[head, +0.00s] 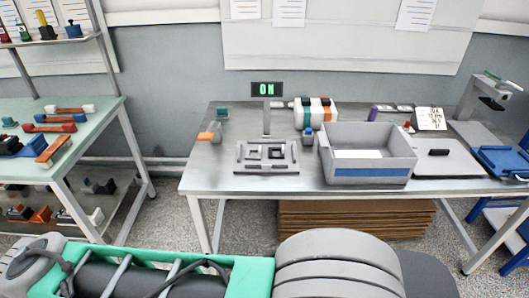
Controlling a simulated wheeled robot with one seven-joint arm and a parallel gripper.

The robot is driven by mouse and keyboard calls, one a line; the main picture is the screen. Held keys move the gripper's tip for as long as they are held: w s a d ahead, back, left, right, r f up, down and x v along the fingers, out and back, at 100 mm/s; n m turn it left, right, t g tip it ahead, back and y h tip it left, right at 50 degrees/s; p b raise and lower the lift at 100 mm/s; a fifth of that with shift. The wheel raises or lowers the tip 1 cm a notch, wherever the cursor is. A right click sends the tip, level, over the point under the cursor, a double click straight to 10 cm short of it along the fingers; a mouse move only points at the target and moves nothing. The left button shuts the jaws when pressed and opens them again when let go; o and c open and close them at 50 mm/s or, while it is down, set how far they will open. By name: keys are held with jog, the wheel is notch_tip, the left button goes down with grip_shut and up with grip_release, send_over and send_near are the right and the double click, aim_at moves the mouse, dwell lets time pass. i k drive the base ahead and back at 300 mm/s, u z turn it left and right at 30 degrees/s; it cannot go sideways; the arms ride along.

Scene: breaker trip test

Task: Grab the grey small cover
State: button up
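A flat grey piece with a black handle on top, which looks like the small cover (455,166), lies on the metal workbench (222,181). It is just right of the large grey bin (366,173). My gripper is not in view. Only grey and green parts of my own body show along the bottom edge, well in front of the bench.
A breaker fixture (245,164) stands left of the bin, with a lit ON sign (266,89) above. A blue tray (503,160) and a grey stand (492,88) are at right. A tool table (105,113) stands at left. Floor shows between the tables.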

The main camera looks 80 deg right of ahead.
aim_at(247, 155)
jog(key=z, duration=0.8)
jog(key=i, duration=0.8)
jog(key=z, duration=0.8)
